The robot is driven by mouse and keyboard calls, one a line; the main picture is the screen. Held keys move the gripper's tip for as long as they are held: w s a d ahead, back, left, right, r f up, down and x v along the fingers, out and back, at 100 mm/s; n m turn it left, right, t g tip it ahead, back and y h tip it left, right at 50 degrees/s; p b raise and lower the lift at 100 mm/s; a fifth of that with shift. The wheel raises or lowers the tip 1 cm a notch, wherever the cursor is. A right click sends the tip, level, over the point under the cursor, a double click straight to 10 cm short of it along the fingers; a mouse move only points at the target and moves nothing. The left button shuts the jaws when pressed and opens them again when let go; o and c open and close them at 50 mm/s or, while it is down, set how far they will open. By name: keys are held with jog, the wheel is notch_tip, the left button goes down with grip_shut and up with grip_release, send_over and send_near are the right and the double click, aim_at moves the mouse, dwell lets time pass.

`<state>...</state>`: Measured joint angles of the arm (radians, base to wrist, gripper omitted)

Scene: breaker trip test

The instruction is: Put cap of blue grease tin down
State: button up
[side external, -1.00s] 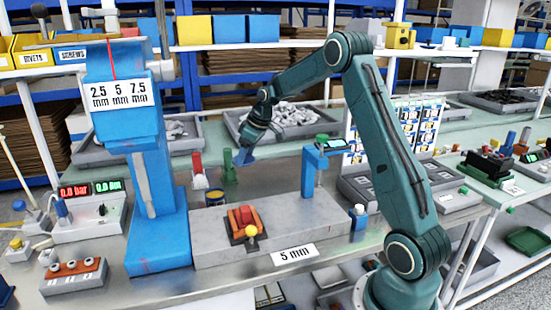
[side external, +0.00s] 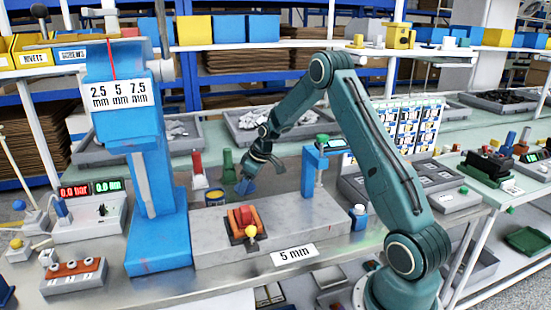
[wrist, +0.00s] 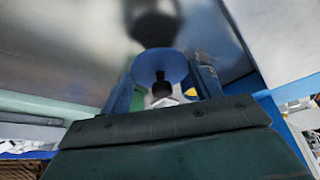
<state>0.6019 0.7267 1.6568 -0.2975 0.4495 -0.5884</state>
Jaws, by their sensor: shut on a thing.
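The blue grease tin (side external: 215,197) stands open on the metal bench behind the grey plate, with a yellowish top. My gripper (side external: 247,186) is to the right of the tin, pointing down and low near the bench. In the wrist view, my gripper (wrist: 163,84) is shut on the cap (wrist: 160,64), a blue round disc with a dark knob, between its two blue fingers. In the side view the cap is hard to tell from the blue fingertips. I cannot tell whether the cap touches the bench.
A green bottle-like object (side external: 228,166) and a red one (side external: 198,170) stand behind the tin. The grey plate (side external: 310,218) carries a red-orange breaker (side external: 243,218). A blue press (side external: 155,190) is at left, a blue post (side external: 308,175) at right.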

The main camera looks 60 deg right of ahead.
jog(key=shift+f, duration=1.35)
jog(key=shift+f, duration=0.1)
jog(key=o, duration=1)
jog(key=shift+v, duration=6.15)
jog(key=shift+d, duration=0.1)
